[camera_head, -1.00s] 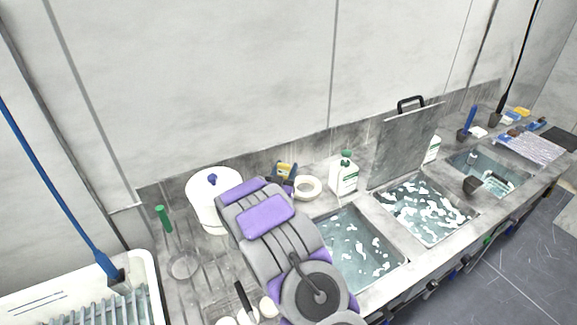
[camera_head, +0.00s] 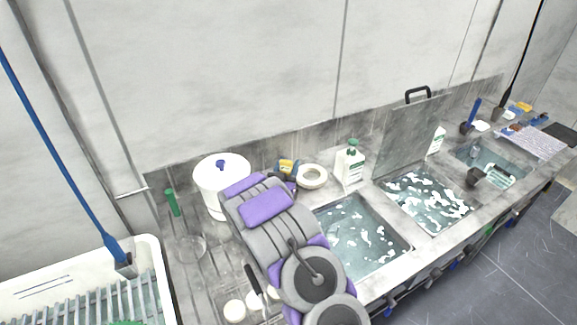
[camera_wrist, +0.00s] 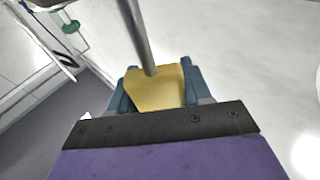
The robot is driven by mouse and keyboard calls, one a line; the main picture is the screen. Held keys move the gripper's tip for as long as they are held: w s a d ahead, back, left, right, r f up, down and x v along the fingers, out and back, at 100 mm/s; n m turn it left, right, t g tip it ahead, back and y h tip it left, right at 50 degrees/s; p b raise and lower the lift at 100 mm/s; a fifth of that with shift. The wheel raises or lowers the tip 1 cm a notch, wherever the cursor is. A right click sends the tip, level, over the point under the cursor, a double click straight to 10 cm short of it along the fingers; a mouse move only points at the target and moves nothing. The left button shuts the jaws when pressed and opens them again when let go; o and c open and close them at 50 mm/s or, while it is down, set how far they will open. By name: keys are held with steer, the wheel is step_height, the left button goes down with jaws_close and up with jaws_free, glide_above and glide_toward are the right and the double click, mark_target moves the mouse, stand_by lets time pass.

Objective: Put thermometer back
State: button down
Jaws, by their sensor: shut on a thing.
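In the wrist view my gripper (camera_wrist: 157,88) is shut on a yellow piece, the thermometer (camera_wrist: 155,92), with blue-grey fingers on both sides of it. A straight metal rod runs up from the yellow piece to the top edge. In the head view my purple and grey arm reaches over the counter and hides most of my gripper. A small yellow and blue thing (camera_head: 287,167) shows just past the arm, beside a cream roll; I cannot tell if it is the held piece.
A white lidded pot (camera_head: 208,190) stands left of my arm. A white bottle (camera_head: 349,170) and a cream roll (camera_head: 312,177) stand along the wall. Water-filled basins (camera_head: 350,238) lie to the right. A white ribbed tray (camera_head: 75,265) is at the lower left.

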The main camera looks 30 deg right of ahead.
steer(key=shift+d+f, duration=0.25)
steer(key=shift+d, duration=0.25)
steer(key=shift+d+f, duration=0.25)
steer(key=shift+d, duration=0.25)
steer(key=c, duration=0.9)
jaws_free()
steer(key=o, duration=0.5)
steer(key=shift+a+r, duration=0.1)
steer(key=shift+a, duration=0.7)
steer(key=shift+d+r, duration=0.2)
steer(key=shift+d, duration=0.15)
steer(key=shift+d+r, duration=0.1)
steer(key=shift+r, duration=0.25)
steer(key=s+a+r+p, duration=0.1)
steer(key=s+a, duration=0.1)
steer(key=s, duration=0.3)
steer(key=s+a+r+p, duration=0.1)
steer(key=s+p, duration=0.1)
steer(key=s, duration=0.3)
steer(key=s+a+r+p, duration=0.1)
steer(key=s+a+p, duration=0.1)
steer(key=s, duration=0.3)
steer(key=shift+s+a+r, duration=0.15)
steer(key=shift+a+r, duration=0.15)
steer(key=shift+r, duration=0.1)
